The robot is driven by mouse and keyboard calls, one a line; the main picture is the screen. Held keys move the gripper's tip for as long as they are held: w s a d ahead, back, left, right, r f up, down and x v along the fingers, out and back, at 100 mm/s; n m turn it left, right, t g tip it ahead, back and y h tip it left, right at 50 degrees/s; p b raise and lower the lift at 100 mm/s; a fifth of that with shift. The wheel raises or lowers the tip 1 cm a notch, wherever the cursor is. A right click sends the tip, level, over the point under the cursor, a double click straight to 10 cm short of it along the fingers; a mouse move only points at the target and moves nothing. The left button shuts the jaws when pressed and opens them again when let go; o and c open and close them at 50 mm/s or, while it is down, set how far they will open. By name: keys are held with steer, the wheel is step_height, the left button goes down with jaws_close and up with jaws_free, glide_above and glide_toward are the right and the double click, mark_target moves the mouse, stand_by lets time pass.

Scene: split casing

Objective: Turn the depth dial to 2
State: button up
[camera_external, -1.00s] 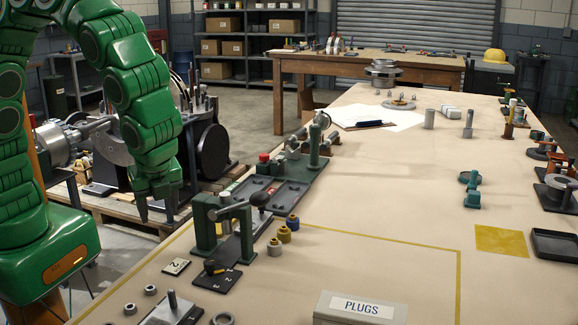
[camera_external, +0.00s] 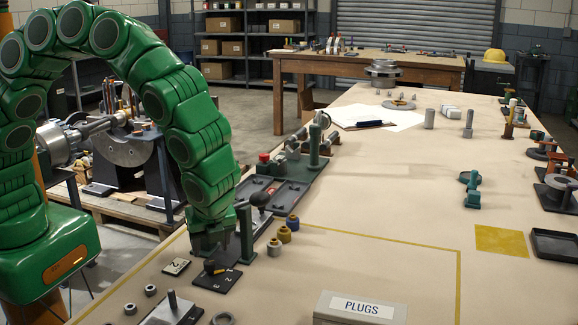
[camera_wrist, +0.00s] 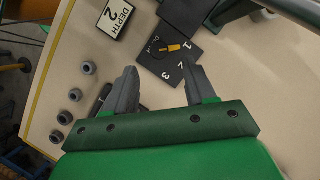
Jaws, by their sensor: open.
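The depth dial is a dark knob with a yellow pointer (camera_wrist: 173,47), set on a black plate marked 1, 2 and 3. In the wrist view the pointer lies toward the 1. In the external view the dial plate (camera_external: 222,284) lies at the near left of the bench, with the knob (camera_external: 211,268) on it. A white card reading DEPTH 2 (camera_wrist: 113,20) lies beside the plate. My gripper (camera_wrist: 160,74) is open and empty, its two fingers apart, with the dial just beyond the fingertips. In the external view my gripper (camera_external: 208,254) is above and close behind the knob.
A green press-like stand (camera_external: 245,235) with a lever is close to the right of my gripper. Several small plugs (camera_external: 275,248) stand beside it. A PLUGS box (camera_external: 360,308) sits at the front. The bench middle is clear.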

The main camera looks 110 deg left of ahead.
mark_target(209, 262)
steer(key=x, duration=0.6)
steer(key=shift+s+f, duration=0.15)
steer(key=shift+f, duration=0.05)
jaws_close()
steer(key=shift+m, duration=0.4)
steer(key=m+t+y, duration=0.1)
steer(key=m, duration=0.2)
steer(key=shift+s+r, duration=0.1)
steer(key=shift+s+m+t, duration=0.1)
steer(key=shift+m+t, duration=1)
steer(key=shift+m, duration=1.4)
